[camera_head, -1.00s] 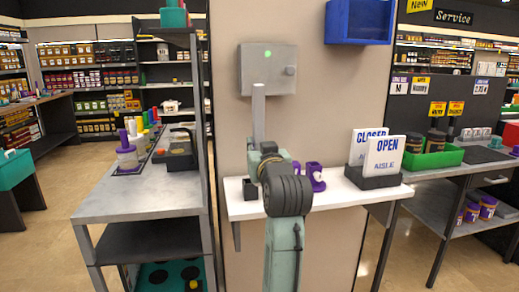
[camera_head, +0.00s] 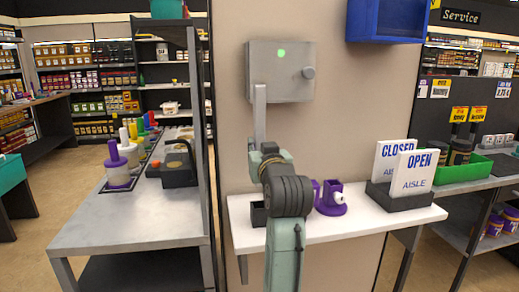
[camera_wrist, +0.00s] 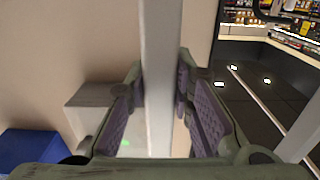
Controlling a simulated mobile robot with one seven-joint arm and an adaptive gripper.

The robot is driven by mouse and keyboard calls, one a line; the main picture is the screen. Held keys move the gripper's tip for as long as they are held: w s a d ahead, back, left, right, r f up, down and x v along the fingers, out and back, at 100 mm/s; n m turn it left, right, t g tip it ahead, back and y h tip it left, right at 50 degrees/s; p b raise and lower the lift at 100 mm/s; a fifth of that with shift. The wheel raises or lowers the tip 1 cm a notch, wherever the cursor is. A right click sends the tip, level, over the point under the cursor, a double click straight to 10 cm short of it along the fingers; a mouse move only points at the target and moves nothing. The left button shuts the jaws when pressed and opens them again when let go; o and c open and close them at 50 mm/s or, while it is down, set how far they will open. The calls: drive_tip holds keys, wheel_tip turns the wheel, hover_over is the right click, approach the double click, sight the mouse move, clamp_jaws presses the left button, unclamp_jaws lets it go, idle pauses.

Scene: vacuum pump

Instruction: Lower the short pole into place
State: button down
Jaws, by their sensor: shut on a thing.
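The short pole (camera_head: 259,112) is a plain grey bar, standing upright in front of the grey wall box. My gripper (camera_wrist: 155,105) is shut on it, with the purple pads on either side of the bar in the wrist view (camera_wrist: 158,60). In the head view my gripper (camera_head: 265,152) is partly hidden by my own arm. The pole's lower end is hidden there. A small black open holder (camera_head: 258,217) sits on the white shelf (camera_head: 360,224), below and slightly left of my gripper. I cannot tell whether the pole lines up with it.
The grey wall box (camera_head: 284,82) with a green light is behind the pole. A purple fixture (camera_head: 331,203) and the OPEN sign (camera_head: 412,174) stand right on the shelf. A grey workbench (camera_head: 110,222) is at left, and a blue bin (camera_head: 383,22) hangs upper right.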

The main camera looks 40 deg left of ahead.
sight(259, 186)
drive_tip(key=shift+f+b, duration=4.05)
drive_tip(key=shift+f, duration=1.25)
drive_tip(key=shift+s+d+f+b, duration=0.1)
drive_tip(key=shift+d+f+b, duration=0.05)
drive_tip(key=shift+f+b, duration=0.35)
drive_tip(key=c, duration=1.3)
unclamp_jaws()
drive_tip(key=shift+r+p, duration=4.8)
drive_tip(key=shift+r, duration=0.75)
